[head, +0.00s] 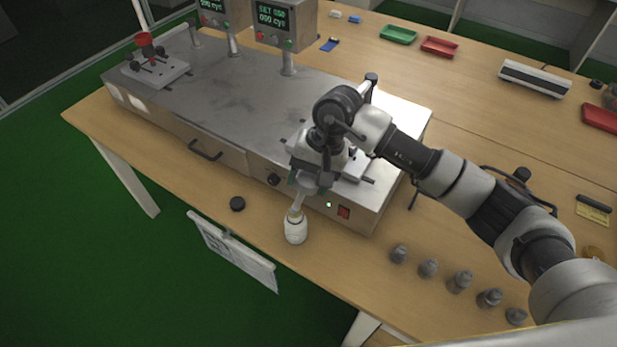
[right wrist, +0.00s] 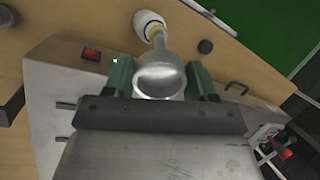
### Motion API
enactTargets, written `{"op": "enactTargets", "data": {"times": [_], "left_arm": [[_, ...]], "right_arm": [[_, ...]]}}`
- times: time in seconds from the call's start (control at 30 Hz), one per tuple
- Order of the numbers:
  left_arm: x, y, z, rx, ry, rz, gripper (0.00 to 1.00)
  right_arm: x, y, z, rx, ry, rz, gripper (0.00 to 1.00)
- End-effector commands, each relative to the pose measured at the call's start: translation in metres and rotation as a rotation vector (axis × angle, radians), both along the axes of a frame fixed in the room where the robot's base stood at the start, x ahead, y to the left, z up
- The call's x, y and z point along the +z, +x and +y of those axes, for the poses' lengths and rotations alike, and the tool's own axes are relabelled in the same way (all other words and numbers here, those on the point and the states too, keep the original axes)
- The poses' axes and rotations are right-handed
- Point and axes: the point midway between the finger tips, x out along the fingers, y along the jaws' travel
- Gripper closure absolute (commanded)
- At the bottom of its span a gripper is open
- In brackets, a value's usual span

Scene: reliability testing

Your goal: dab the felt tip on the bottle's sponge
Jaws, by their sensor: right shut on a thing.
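My right gripper (head: 307,182) has green fingers and is shut on a pale grey metal tool whose narrow shaft (head: 299,199) points down; I take it to be the felt-tip tool. In the right wrist view the tool's round, wide end (right wrist: 160,80) sits between the green fingers (right wrist: 160,84). The white bottle (head: 295,231) stands on the table's front strip, directly below the tool, and shows at the top of the right wrist view (right wrist: 147,20). The tool's tip meets the bottle's top or is just above it; contact cannot be told. The tip and sponge are hidden.
A long metal machine (head: 205,110) stands just behind the bottle, with a red switch (head: 343,212) nearby. A black cap (head: 237,203) lies left of the bottle. Several grey weights (head: 428,267) line the table to the right. A sign (head: 232,250) hangs at the front edge.

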Motion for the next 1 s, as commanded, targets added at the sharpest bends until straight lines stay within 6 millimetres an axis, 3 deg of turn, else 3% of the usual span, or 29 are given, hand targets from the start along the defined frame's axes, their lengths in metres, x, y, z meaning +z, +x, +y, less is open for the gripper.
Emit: {"op": "enactTargets", "data": {"times": [0.23, 1.0], "left_arm": [[0.001, 0.000, 0.000, 0.000, 0.000, 0.000, 0.36], [0.013, 0.000, 0.000, 0.000, 0.000, 0.000, 0.36]], "right_arm": [[0.000, -0.001, -0.001, 0.001, -0.006, 0.006, 0.69], [0.064, 0.000, 0.000, 0.000, -0.002, -0.001, 0.69]]}}
